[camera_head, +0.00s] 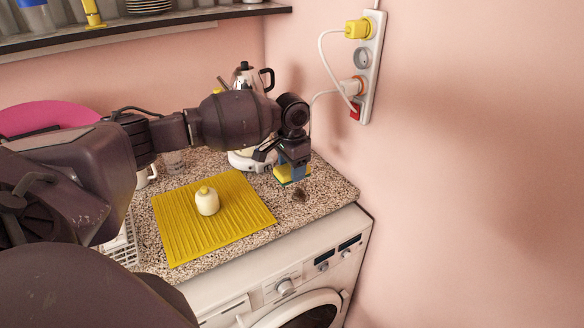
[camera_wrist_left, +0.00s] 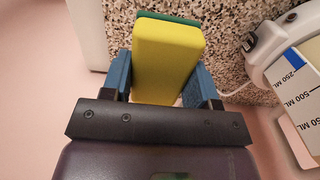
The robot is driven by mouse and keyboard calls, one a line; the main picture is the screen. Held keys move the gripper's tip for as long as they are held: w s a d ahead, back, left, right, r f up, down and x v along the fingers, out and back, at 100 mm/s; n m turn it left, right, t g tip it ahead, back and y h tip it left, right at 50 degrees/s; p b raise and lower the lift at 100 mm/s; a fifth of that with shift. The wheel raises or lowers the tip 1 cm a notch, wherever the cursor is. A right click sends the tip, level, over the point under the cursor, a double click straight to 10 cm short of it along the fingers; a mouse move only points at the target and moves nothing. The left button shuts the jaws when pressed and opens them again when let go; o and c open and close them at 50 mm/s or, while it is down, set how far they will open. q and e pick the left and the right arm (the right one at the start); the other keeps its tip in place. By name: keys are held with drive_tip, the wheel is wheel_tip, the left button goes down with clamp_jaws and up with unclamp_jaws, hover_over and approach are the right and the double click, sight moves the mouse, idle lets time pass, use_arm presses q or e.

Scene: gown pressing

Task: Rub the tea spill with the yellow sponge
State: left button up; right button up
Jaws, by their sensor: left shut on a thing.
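The yellow sponge (camera_head: 281,173) has a green scouring side and is gripped between the blue fingers of my left gripper (camera_head: 292,165). In the left wrist view the sponge (camera_wrist_left: 166,62) fills the space between the fingers. A small dark brown patch, the tea spill (camera_head: 300,194), lies on the speckled countertop near its right front part. The sponge is just behind and slightly left of the spill, low over the counter. I cannot tell whether it touches the counter. The spill does not show in the wrist view. My right gripper is not in view.
A kettle (camera_head: 243,75) stands behind my arm; a measuring scale (camera_wrist_left: 299,92) shows close by in the wrist view. A power strip (camera_head: 369,70) hangs on the right wall. A washing machine (camera_head: 290,270) stands below.

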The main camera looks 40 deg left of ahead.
use_arm(q)
drive_tip(key=shift+r+p, duration=0.15)
drive_tip(key=shift+p, duration=0.75)
wheel_tip(320, 180, down, 7)
drive_tip(key=shift+f+b, duration=0.1)
drive_tip(key=shift+b, duration=0.6)
drive_tip(key=w, duration=0.1)
drive_tip(key=w+d, duration=0.1)
drive_tip(key=w, duration=0.1)
drive_tip(key=shift+w+d, duration=0.2)
drive_tip(key=shift+d, duration=0.05)
drive_tip(key=shift+w+d+b, duration=0.2)
drive_tip(key=shift+w, duration=0.3)
drive_tip(key=shift+w+d+b, duration=0.2)
drive_tip(key=shift+w, duration=0.4)
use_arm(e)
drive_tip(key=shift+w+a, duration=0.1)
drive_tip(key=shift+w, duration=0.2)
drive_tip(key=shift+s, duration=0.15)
